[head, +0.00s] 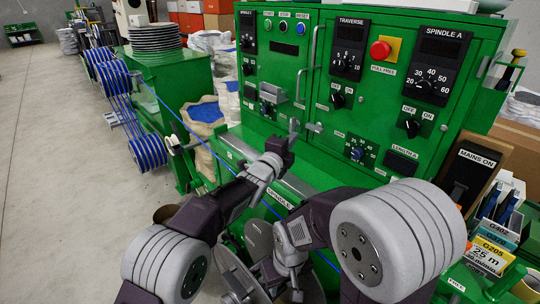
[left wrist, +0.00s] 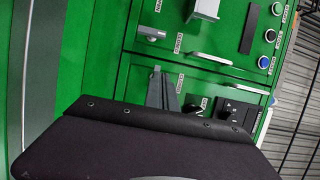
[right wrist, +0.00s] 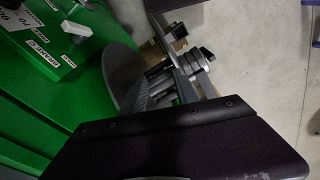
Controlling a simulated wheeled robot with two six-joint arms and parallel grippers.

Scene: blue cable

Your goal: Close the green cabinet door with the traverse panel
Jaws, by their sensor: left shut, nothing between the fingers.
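The green cabinet door with the traverse panel (head: 350,110) fills the right middle of the head view. It carries the black TRAVERSE panel (head: 347,48), a red stop button and several knobs. A thin vertical handle (head: 314,47) is near its left edge. I cannot tell whether the door is flush or slightly ajar. My left gripper (head: 293,129) is shut and empty, pointing up in front of the cabinet's lower edge. Its fingers also show in the left wrist view (left wrist: 163,90), before a green panel. My right gripper (head: 297,292) is low by the spindle discs; its opening is unclear.
The left door (head: 275,75) with coloured buttons stands beside the traverse door. Blue cable (head: 175,112) runs from reels (head: 148,152) past the cabinet. A round disc (right wrist: 122,75) lies beside my right fingers. Boxes (head: 490,257) stand at the right. Open floor is on the left.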

